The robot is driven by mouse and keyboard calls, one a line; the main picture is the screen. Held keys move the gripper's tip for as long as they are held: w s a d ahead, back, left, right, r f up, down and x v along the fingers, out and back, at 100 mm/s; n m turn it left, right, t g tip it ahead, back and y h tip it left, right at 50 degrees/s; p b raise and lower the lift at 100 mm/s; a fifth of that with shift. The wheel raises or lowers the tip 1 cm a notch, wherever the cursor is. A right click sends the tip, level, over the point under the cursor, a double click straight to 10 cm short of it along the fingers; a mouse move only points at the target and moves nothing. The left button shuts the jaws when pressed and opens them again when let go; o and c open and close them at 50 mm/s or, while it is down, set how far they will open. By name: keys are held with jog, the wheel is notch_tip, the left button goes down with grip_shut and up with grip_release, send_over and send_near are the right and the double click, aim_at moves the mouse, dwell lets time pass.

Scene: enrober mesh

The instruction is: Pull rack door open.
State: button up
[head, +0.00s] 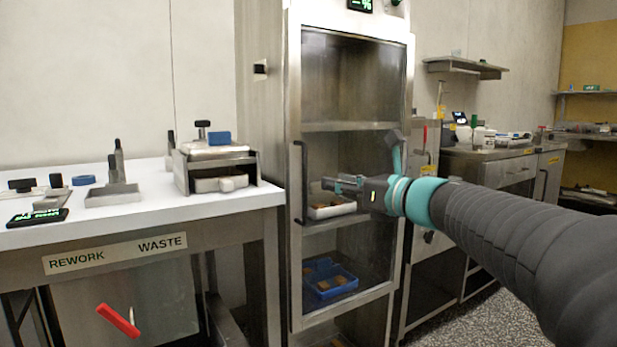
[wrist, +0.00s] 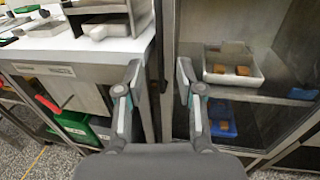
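The rack door (head: 352,127) is a tall glass panel in a steel frame and looks closed in the head view. Its handle (head: 298,182) is a dark vertical bar on the left side of the frame. My gripper (head: 328,184) is in front of the door, right of the handle in the head view, pointing left. In the wrist view my gripper (wrist: 160,82) is open, its two fingers apart with nothing held. A dark upright strip, probably the handle, shows between the fingers. I cannot tell the exact gap to it.
Behind the glass are a white tray (head: 331,209) and a blue tray (head: 330,279) with brown pieces. A white-topped bench (head: 140,205) with fixtures stands left, close to the handle side. A steel counter (head: 490,152) stands right. Speckled floor (head: 452,318) shows right of the rack.

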aim_at(306, 175)
jog(key=x, duration=1)
jog(key=shift+a+f, duration=0.1)
grip_shut()
